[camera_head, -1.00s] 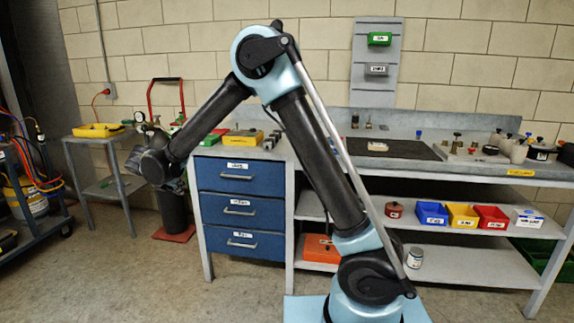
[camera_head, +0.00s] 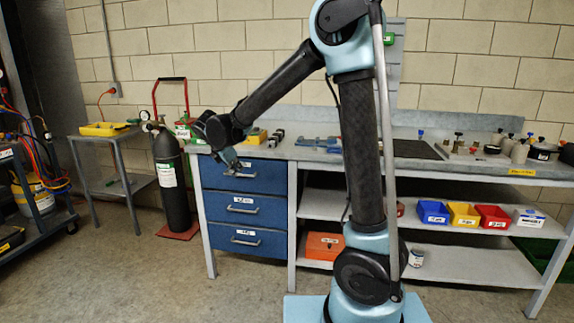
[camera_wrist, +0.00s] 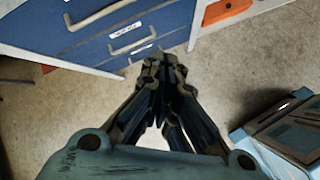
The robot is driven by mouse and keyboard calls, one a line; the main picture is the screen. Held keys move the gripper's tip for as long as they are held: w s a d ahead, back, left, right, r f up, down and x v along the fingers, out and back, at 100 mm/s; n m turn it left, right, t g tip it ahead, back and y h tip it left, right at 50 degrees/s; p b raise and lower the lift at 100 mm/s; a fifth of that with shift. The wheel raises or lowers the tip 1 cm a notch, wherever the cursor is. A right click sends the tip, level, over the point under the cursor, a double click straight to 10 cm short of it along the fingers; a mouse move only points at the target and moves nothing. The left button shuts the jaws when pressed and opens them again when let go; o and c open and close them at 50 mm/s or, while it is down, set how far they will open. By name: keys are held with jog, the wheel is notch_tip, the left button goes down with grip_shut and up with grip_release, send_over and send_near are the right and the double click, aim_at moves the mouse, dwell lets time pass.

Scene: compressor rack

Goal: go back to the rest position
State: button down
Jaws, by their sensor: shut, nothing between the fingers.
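My gripper (camera_head: 230,160) hangs at the end of my bent arm, in front of the top left of the blue drawer cabinet (camera_head: 243,215). In the wrist view my gripper (camera_wrist: 160,75) points down toward the floor, its fingers together with nothing between them. The drawer fronts show at the upper left of that view, apart from the fingertips.
The workbench (camera_head: 470,174) runs along the wall to the right, with yellow (camera_head: 463,215) and red bins (camera_head: 492,217) on its shelf. A gas cylinder (camera_head: 170,180) and a side table (camera_head: 108,140) stand to the left. The floor (camera_head: 130,280) in front is clear.

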jog(key=s+d+r+m+g, duration=0.1)
jog(key=s+d+m, duration=0.3)
jog(key=d, duration=0.6)
jog(key=s+d+m+g, duration=0.1)
jog(key=s+d+m, duration=0.35)
jog(key=d, duration=0.45)
jog(key=s+d+r+m+g, duration=0.1)
jog(key=s+d+m, duration=0.25)
jog(key=d, duration=0.65)
jog(key=s+d+f+m+y, duration=0.1)
jog(key=s+d+f+m, duration=0.2)
jog(key=s, duration=0.3)
jog(key=s+d+f+m, duration=0.3)
jog(key=s+f+m, duration=0.1)
jog(key=s+m, duration=0.2)
jog(key=s+d+f+m+g+y, duration=0.1)
jog(key=s+d+f+m, duration=0.2)
jog(key=s+d+m, duration=0.1)
jog(key=shift+s+f+m+y, duration=0.35)
jog(key=shift+s+m, duration=0.25)
jog(key=shift+s, duration=0.75)
jog(key=shift+a, duration=0.1)
